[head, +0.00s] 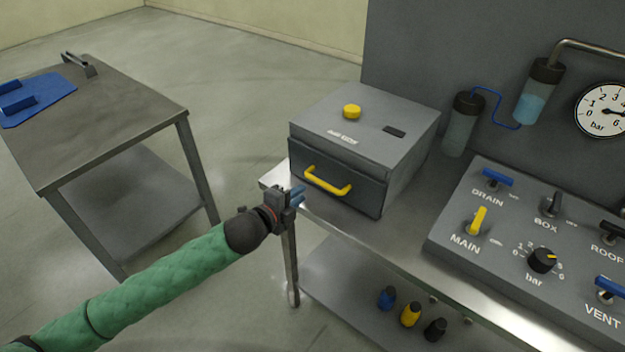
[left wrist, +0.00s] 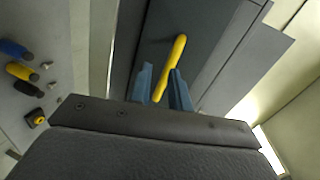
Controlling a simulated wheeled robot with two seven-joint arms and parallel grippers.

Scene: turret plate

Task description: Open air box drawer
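The air box (head: 390,115) is a grey box at the left end of the metal bench, with a yellow knob (head: 352,111) on top. Its drawer front (head: 340,192) looks shut and carries a yellow bar handle (head: 328,181). My left gripper (head: 299,194) is in front of the drawer, just left of and below the handle. In the left wrist view its two blue fingers (left wrist: 162,88) are apart, with the handle (left wrist: 175,60) showing beyond and between them. I cannot tell whether they touch it. My right gripper is in neither view.
A control panel (head: 540,235) with levers and a dial stands right of the box. Several small bottles (head: 410,314) sit on the bench's lower shelf. A side table (head: 110,125) with a blue item (head: 40,100) stands at left. Floor between is clear.

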